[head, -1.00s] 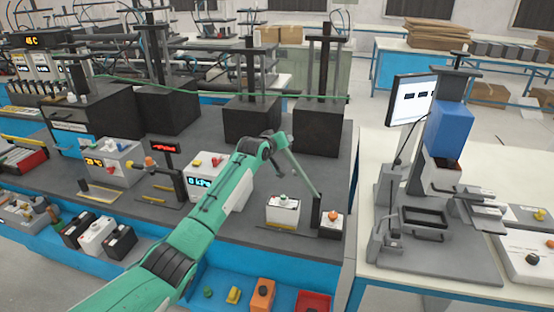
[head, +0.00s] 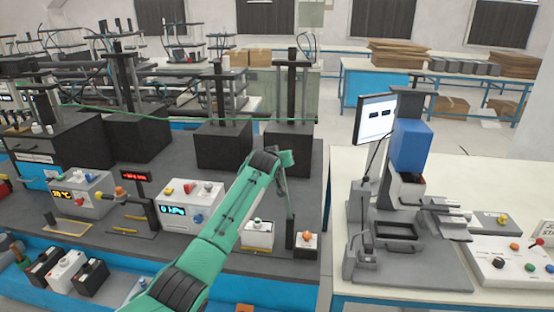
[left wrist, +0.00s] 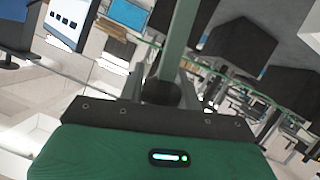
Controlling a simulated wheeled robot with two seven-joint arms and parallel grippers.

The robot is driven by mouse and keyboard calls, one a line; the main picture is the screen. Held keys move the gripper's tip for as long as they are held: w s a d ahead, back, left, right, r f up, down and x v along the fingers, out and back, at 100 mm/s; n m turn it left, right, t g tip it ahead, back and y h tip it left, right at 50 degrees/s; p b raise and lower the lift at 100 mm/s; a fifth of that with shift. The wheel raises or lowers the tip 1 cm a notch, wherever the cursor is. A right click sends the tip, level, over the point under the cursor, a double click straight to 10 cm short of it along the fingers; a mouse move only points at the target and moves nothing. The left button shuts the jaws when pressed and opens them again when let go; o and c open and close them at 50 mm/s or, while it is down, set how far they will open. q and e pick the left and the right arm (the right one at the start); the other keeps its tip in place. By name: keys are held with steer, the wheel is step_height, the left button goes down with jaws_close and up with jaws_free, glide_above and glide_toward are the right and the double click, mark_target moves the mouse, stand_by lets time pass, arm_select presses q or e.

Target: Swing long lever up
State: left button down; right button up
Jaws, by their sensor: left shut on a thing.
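The long lever (head: 290,195) is a thin grey-green bar in the head view. It stands nearly upright, its lower end at the top of a short black post (head: 290,233). My left gripper (head: 284,158) is at its upper end, at the end of my green arm, partly hidden by the arm. In the left wrist view a green bar, which looks like the lever (left wrist: 182,40), runs down into the dark jaws of my left gripper (left wrist: 162,92), which are shut on it. My right gripper is in neither view.
A small box with an orange button (head: 306,239) stands right beside the post. A white box with a green knob (head: 259,234) stands to the left. Black blocks (head: 288,140) stand behind. A pale table with a press (head: 412,190) is to the right, across a gap.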

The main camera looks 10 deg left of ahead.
arm_select(q)
steer(key=shift+d+f, duration=0.1)
steer(key=shift+d, duration=0.1)
steer(key=c, duration=1.4)
jaws_free()
steer(key=shift+s, duration=0.1)
steer(key=o, duration=0.4)
steer(key=shift+d, duration=0.2)
steer(key=shift+s+a, duration=0.1)
steer(key=shift+a, duration=0.15)
steer(key=shift+s+r+b, duration=0.25)
steer(key=shift+s+b, duration=0.1)
steer(key=shift+s, duration=0.25)
steer(key=b+v, duration=0.4)
steer(key=v, duration=0.8)
